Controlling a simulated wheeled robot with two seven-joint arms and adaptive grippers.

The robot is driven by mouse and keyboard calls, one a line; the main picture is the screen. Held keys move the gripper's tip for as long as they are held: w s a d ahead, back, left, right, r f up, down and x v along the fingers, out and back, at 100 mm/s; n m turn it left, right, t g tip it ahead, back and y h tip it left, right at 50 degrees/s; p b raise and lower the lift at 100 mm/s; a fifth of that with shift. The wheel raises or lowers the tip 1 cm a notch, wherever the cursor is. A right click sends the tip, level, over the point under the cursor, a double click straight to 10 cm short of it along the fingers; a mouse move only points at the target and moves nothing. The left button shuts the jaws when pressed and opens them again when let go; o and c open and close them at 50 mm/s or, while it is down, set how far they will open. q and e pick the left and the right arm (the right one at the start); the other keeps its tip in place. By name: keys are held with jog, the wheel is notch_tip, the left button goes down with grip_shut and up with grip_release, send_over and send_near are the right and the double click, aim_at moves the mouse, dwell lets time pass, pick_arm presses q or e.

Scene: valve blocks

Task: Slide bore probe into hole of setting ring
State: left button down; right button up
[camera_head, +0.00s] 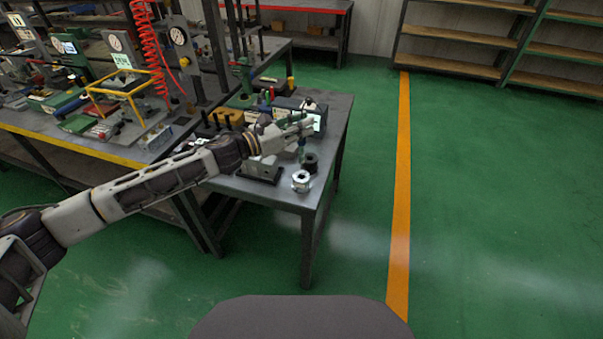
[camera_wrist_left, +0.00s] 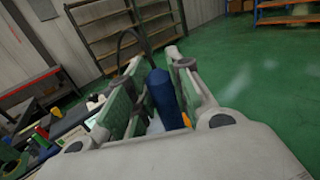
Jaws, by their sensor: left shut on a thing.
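My left gripper (camera_head: 300,130) reaches over the near right corner of the grey workbench. In the left wrist view its two fingers (camera_wrist_left: 154,60) are shut on the bore probe, whose blue handle (camera_wrist_left: 164,98) stands between them with a black cable arching from it. In the head view the probe (camera_head: 302,143) is a small blue-green piece under the fingers; its tip is hard to make out. A silver ring (camera_head: 301,181) lies near the bench's front edge. A dark ring-like piece (camera_head: 310,162) stands just behind it, below the gripper. I cannot tell which is the setting ring. My right gripper is out of view.
The grey workbench (camera_head: 262,191) ends just right of the rings. A dark block (camera_head: 262,170) sits left of them. A grey instrument with a screen (camera_head: 315,118) and a yellow block (camera_head: 229,117) stand behind. Green floor (camera_head: 480,210) is open to the right.

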aim_at(302, 142)
pick_arm(q)
jog(key=shift+f, duration=0.65)
notch_tip(302, 142, down, 4)
jog(key=shift+b, duration=0.35)
jog(key=shift+f, duration=0.35)
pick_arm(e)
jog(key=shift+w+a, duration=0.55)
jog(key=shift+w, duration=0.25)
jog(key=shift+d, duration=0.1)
